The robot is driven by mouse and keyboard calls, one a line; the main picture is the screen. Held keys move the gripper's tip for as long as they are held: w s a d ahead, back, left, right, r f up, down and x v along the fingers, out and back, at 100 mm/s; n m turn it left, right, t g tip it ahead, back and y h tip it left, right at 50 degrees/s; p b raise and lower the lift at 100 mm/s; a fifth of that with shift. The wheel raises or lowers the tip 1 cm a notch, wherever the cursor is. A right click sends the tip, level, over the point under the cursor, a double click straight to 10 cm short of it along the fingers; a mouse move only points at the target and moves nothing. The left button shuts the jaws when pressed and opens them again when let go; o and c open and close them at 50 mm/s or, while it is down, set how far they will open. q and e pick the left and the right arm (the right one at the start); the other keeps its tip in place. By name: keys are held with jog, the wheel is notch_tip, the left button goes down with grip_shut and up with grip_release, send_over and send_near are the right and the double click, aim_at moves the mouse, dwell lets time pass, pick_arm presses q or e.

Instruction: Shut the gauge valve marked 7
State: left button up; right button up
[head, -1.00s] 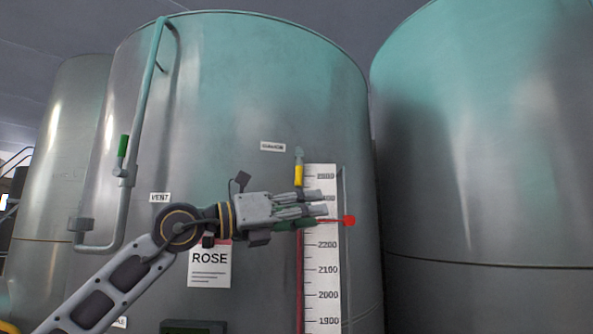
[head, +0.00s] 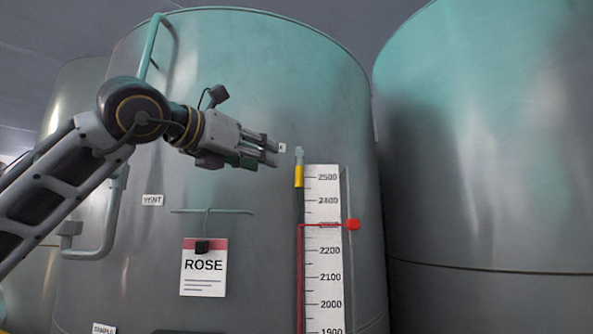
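A tall steel tank (head: 240,75) carries a white level scale (head: 322,275) with a red liquid column (head: 300,285) along its left edge. The valve with a yellow handle (head: 299,176) sits at the top of that column; the handle stands upright, in line with the tube. No number 7 is readable on it. My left gripper (head: 273,151) is up and left of the yellow handle, apart from it in the picture, with nothing seen in its fingers. It hides most of a small label (head: 282,148). Its finger gap is unclear. My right gripper is not in view.
A red marker (head: 353,225) sits on a thin rod at the scale's right. A pipe (head: 100,240) runs by the VENT label (head: 152,200). Another tank (head: 490,170) stands at the right.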

aim_at(297, 168)
pick_arm(q)
jog(key=shift+a+r, duration=0.15)
jog(key=shift+s, duration=0.1)
jog(key=shift+p+x, duration=2.6)
jog(key=shift+x, duration=4.35)
jog(key=shift+a, duration=0.2)
jog(key=shift+c, duration=0.5)
grip_shut()
